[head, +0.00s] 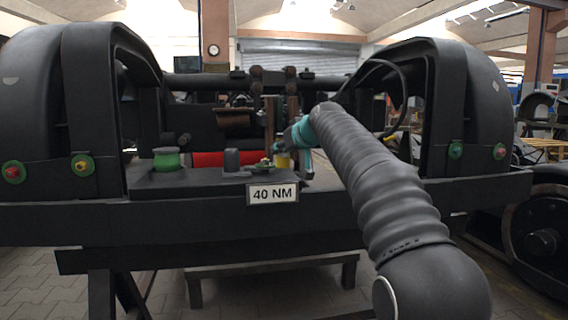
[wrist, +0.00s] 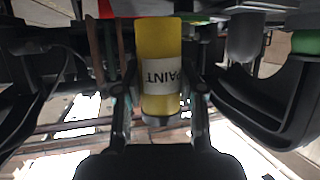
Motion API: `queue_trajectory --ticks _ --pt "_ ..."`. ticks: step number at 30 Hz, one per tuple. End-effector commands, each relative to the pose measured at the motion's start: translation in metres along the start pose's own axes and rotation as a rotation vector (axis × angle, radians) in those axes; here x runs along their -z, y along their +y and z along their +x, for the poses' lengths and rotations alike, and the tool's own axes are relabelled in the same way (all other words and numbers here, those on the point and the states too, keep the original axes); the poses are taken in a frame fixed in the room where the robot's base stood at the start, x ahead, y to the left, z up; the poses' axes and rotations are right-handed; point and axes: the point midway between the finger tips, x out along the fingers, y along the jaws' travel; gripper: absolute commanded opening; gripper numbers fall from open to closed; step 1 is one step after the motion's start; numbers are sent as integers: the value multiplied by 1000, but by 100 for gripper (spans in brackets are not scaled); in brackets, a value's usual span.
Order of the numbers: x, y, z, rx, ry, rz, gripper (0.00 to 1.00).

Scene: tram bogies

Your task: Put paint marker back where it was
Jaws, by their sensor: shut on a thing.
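The paint marker (wrist: 158,40) is a yellow cylinder with a white label reading PAINT. In the wrist view it stands between the two dark fingers of my gripper (wrist: 160,100), which is shut on it. The wrist picture looks upside down. In the head view my gripper (head: 291,157) is over the right part of the dark bogie ledge, right of the 40 NM sign's middle. The yellow marker (head: 282,161) shows there only as a small patch, partly covered by my gripper. I cannot tell whether its lower end touches the ledge.
The ledge bears a green round part (head: 167,160) and a dark grey cylinder (head: 232,161), left of my gripper. A red cylinder (head: 208,159) lies behind. The 40 NM sign (head: 272,194) hangs on the front beam. Large black arched frames (head: 82,100) stand on both sides.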

Motion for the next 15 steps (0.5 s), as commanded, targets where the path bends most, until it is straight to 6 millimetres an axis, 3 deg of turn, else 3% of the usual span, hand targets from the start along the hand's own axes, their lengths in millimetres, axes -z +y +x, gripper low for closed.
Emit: queue_trajectory --ticks 1,4,15 --pt "-11 0 4 0 -1 1 1" --pt "-19 0 8 1 -2 1 1" --pt "-23 0 10 0 0 1 1"
